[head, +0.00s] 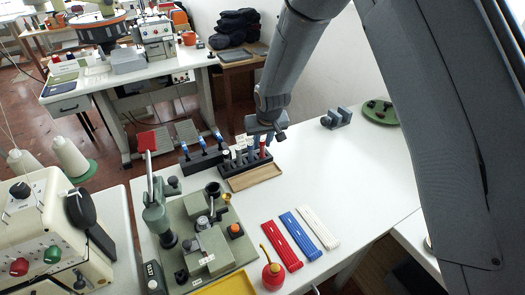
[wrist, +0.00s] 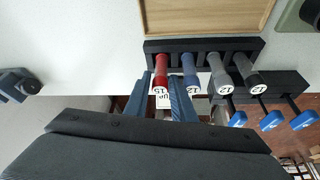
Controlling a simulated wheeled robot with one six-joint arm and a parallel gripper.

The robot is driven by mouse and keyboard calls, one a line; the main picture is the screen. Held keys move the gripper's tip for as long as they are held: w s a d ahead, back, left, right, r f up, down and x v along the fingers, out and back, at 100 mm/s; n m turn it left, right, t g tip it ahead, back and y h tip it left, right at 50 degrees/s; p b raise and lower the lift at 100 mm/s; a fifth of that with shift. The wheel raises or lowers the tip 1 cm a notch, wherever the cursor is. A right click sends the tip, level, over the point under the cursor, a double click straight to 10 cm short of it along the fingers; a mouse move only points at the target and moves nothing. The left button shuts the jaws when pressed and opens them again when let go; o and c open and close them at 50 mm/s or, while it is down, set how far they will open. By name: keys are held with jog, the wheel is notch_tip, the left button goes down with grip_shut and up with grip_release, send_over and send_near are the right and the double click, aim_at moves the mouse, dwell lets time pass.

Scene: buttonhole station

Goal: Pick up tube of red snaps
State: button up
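The tube of red snaps (wrist: 160,70) stands in a black rack (wrist: 205,48) at the left end of a row in the wrist view. Its pale end is marked 15. In the head view the red tube (head: 263,149) is at the right end of the rack (head: 240,166). My gripper (wrist: 163,82) is open, with one blue finger on each side of the red tube's near end in the wrist view. I cannot tell whether the fingers touch it. In the head view my gripper (head: 265,131) is just above the red tube.
A blue tube (wrist: 190,70) stands close beside the right finger, with grey tubes (wrist: 218,70) beyond. A wooden tray (head: 254,177) lies in front of the rack. A blue-handled tool rack (head: 203,156) is alongside. Red, blue and white strips (head: 295,236) lie nearer; the white table right is mostly clear.

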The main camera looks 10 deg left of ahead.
grip_shut()
jog(key=shift+r, duration=0.1)
